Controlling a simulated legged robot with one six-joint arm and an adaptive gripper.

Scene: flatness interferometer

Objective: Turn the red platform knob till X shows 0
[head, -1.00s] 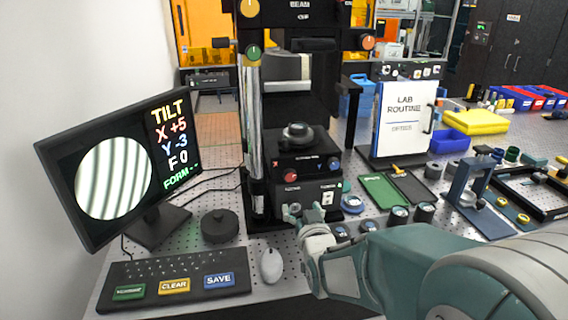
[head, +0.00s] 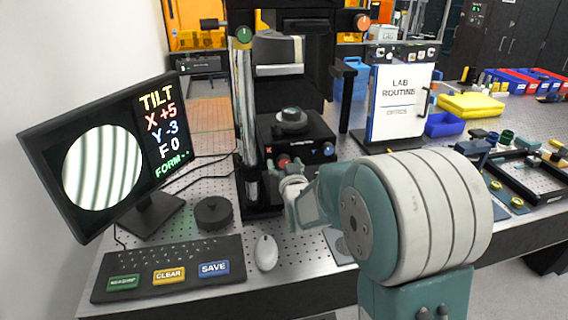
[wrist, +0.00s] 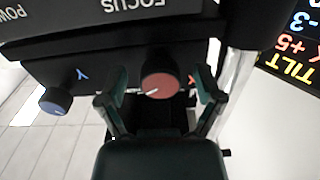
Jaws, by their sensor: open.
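The red platform knob (head: 283,161) is on the front of the black interferometer stage (head: 300,142). In the wrist view the red knob (wrist: 160,86), with a white pointer line, sits between the spread fingers of my gripper (wrist: 160,95). The fingers are apart from it on both sides. In the head view my gripper (head: 284,172) is just in front of and below the knob, partly hidden by my wrist. The monitor (head: 110,150) reads TILT X +5, Y -3, F 0, beside curved fringes. The readout also shows upside down in the wrist view (wrist: 295,45).
The blue Y knob (head: 327,150) is right of the red one, and it shows at left in the wrist view (wrist: 56,100). A mouse (head: 265,252), a keyboard (head: 165,268) and a round black puck (head: 213,214) lie left of my arm. A LAB ROUTINE binder (head: 400,100) stands to the right.

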